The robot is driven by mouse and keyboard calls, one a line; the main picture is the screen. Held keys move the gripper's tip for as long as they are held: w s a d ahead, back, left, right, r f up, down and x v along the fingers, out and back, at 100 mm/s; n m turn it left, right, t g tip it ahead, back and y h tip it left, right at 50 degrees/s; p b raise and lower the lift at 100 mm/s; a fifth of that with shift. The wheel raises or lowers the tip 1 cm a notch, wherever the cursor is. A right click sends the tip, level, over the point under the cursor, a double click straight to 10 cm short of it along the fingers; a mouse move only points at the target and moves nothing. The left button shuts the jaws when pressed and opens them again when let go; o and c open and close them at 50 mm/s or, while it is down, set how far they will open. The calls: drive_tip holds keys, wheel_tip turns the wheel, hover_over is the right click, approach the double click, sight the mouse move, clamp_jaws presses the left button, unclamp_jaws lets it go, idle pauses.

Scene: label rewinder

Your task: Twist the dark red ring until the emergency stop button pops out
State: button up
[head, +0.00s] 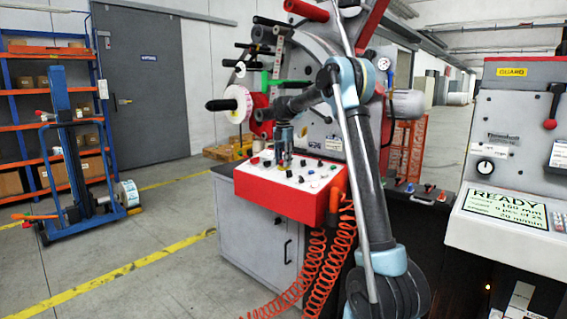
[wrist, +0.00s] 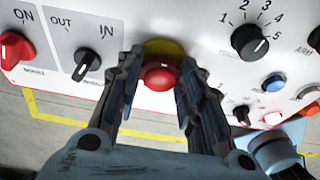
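The red emergency stop button (wrist: 159,79) sits on a yellow disc (wrist: 166,47) on the light control panel (wrist: 205,14) in the wrist view. A darker red band shows at its upper edge, but I cannot clearly tell the ring apart from the cap. My gripper (wrist: 159,72) is open, with one finger on each side of the button. I cannot tell whether either finger touches it. In the head view my gripper (head: 284,158) points down at the red-fronted control box (head: 268,195), and the button is not clearly visible there.
A red ON switch (wrist: 12,48), a black OUT/IN switch (wrist: 88,60) and a numbered black dial (wrist: 250,42) flank the button. A blue button (wrist: 273,82) is to the right. Orange coiled hoses (head: 318,262) hang below the box.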

sight(286, 170)
drive_tip(key=shift+m, duration=0.4)
drive_tip(key=m, duration=0.3)
drive_tip(key=shift+s+d+t+y, duration=0.1)
drive_tip(key=shift+s+t+y, duration=0.05)
drive_tip(key=shift+t+y, duration=0.25)
drive_tip(key=shift+m+t, duration=0.5)
drive_tip(key=shift+m, duration=1.5)
drive_tip(key=o, duration=1.1)
drive_tip(key=r, duration=0.4)
drive_tip(key=s+r, duration=0.1)
drive_tip(key=r, duration=0.2)
drive_tip(key=s+d+r, duration=0.1)
drive_tip(key=r, duration=0.3)
drive_tip(key=shift+d+r, duration=0.1)
drive_tip(key=shift+r, duration=0.2)
